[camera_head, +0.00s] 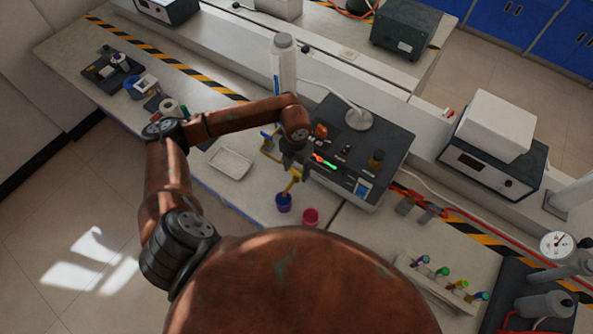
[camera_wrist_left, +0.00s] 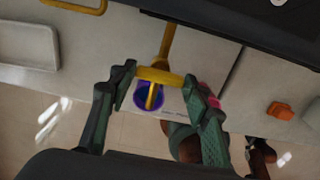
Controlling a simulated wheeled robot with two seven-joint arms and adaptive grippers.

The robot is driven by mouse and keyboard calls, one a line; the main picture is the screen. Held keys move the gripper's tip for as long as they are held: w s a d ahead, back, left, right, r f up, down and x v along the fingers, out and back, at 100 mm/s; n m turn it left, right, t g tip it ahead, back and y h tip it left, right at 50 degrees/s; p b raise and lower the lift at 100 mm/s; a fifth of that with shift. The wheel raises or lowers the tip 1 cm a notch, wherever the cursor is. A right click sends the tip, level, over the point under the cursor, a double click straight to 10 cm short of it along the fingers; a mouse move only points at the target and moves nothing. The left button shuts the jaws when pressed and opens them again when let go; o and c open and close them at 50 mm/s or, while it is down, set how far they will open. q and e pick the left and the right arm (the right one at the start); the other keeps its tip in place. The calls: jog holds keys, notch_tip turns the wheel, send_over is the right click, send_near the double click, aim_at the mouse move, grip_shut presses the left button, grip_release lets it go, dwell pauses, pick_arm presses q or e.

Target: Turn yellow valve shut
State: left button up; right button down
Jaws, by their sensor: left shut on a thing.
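The yellow valve (camera_head: 293,183) shows at the front of a dark bench unit, partly hidden by my left gripper (camera_head: 291,165) in the head view. In the left wrist view, the yellow valve (camera_wrist_left: 160,76) has a crossbar between the two fingertips of my left gripper (camera_wrist_left: 158,84), which is shut on it. How far the valve is turned cannot be told. My right gripper is not in view.
The dark unit (camera_head: 379,142) is just right of the gripper. A white tray (camera_head: 230,162) lies to the left. A tall white bottle (camera_head: 284,68) stands behind.

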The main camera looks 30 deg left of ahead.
aim_at(296, 172)
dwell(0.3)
pick_arm(q)
jog(key=o, duration=1.2)
jog(key=shift+c, duration=0.2)
notch_tip(296, 172, up, 12)
